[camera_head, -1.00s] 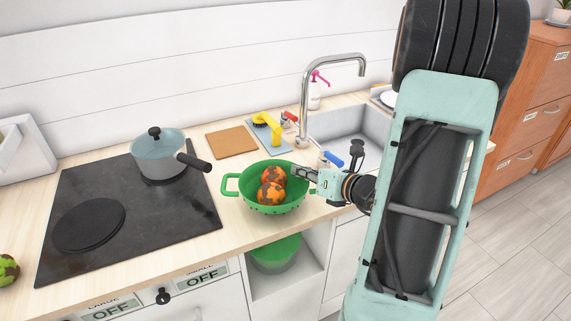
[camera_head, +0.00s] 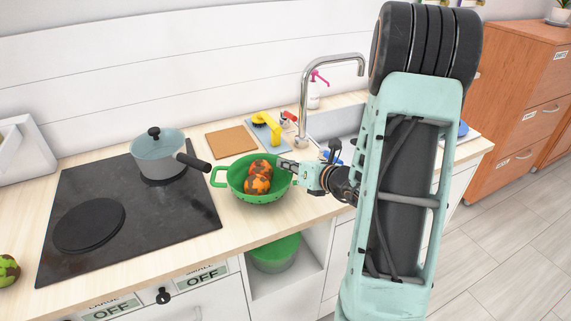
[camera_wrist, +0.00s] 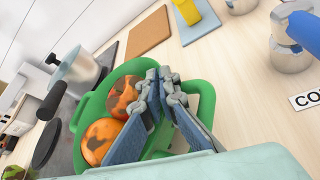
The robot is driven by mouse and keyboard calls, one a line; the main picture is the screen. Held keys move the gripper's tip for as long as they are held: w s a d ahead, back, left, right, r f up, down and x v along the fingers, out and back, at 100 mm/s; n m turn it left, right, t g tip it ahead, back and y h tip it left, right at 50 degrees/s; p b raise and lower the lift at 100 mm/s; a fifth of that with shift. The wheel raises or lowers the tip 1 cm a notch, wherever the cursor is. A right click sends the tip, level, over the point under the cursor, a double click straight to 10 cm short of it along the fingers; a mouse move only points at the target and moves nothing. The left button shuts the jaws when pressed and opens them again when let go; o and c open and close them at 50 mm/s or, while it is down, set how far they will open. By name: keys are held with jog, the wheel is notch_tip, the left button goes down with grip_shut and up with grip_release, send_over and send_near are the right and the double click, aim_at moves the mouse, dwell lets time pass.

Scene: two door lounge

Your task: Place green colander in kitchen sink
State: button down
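The green colander (camera_head: 262,197) is on or just above the counter, right of the stove; I cannot tell if it is lifted. It holds two orange, dark-blotched round fruits (camera_head: 258,178). My gripper (camera_head: 284,165) is at the colander's right side. In the wrist view, the fingers of my gripper (camera_wrist: 165,78) are close together over the right rim and handle of the colander (camera_wrist: 88,105), which show between and beside them. The kitchen sink (camera_head: 335,122) lies to the right behind my arm, which hides most of it.
A lidded grey pot (camera_head: 158,158) stands on the black stove (camera_head: 130,215), its handle pointing toward the colander. A tall faucet (camera_head: 303,95) rises at the sink. A wooden board (camera_head: 231,142) and a yellow brush (camera_head: 262,119) lie behind the colander.

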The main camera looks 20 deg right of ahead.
jog(key=shift+r, duration=0.1)
jog(key=c, duration=2.7)
grip_release()
jog(key=shift+f, duration=0.3)
jog(key=o, duration=0.5)
jog(key=shift+r, duration=0.1)
jog(key=shift+o, duration=0.2)
